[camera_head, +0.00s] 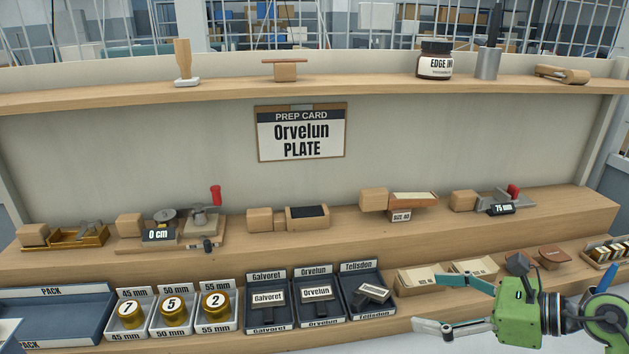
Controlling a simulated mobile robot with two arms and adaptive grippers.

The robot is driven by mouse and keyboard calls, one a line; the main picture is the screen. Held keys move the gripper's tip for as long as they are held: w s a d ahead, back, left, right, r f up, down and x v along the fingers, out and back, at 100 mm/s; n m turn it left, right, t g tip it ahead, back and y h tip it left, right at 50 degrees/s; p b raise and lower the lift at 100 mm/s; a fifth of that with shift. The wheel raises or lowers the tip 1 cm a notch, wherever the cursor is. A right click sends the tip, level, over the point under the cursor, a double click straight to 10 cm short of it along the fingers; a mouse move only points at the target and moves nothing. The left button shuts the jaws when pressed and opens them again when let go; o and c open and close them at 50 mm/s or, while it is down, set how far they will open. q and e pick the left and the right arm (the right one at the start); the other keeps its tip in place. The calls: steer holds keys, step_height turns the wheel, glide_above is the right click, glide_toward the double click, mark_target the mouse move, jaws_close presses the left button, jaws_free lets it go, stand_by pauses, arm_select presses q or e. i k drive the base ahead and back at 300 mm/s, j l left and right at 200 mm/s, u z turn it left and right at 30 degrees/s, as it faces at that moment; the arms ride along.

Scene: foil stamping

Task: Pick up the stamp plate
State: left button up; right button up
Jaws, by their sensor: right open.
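The Orvelun plate (318,293), a small dark piece with a white label, lies in the middle of three dark trays on the front shelf. Its tray (321,322) is labelled Orvelun. The Galvoret plate (268,298) lies in the tray to its left. The Tellsdon plate (374,293) sits at a slant in the tray to its right. A prep card (301,132) on the back wall reads "Orvelun PLATE". My right gripper (430,303) is open and empty, to the right of the three trays, its fingers pointing left. My left gripper is out of view.
White trays with gold rolls (172,310) and a blue PACK tray (60,312) stand left of the plates. Card stacks (420,278) lie behind my right gripper. Wooden tools and a plate clamp (203,226) stand on the raised step behind.

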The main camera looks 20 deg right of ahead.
mark_target(367, 292)
steer(key=k, duration=1.5)
